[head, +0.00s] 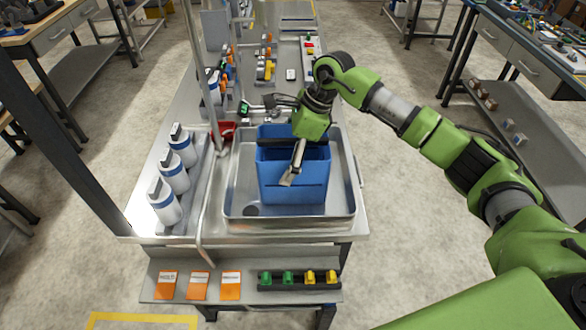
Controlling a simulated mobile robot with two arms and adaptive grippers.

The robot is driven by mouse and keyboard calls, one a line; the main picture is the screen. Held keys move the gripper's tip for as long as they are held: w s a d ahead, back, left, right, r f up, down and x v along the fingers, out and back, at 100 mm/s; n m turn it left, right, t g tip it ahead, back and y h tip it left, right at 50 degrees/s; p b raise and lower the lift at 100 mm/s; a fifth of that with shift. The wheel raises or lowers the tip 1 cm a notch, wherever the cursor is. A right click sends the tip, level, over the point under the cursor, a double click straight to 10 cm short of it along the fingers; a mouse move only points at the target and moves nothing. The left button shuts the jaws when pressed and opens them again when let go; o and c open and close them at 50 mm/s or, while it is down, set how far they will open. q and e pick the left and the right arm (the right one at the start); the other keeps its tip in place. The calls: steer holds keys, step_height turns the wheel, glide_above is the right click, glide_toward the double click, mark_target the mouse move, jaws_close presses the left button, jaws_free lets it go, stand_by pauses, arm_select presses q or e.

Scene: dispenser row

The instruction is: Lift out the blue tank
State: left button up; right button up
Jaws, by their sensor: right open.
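The blue tank (292,190) is an open-topped box standing upright in a shallow metal basin (240,214) at the near end of the bench. A dark bar shows along its upper part. My right gripper (293,172) reaches in from the right and points down over the tank, with a pale finger in front of the tank's near side. It is open and holds nothing. Whether that finger touches the tank I cannot tell. The gripper and wrist hide part of the tank's top and far side. My left gripper is not in view.
Several white dispensers with dark tops (174,173) stand left of the basin, beside an upright metal post (205,85). A lower front shelf (250,296) holds orange cards and green and yellow pieces.

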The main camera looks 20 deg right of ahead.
steer(key=shift+f, duration=0.1)
stand_by(0.3)
steer(key=shift+s, duration=0.2)
steer(key=c, duration=1.9)
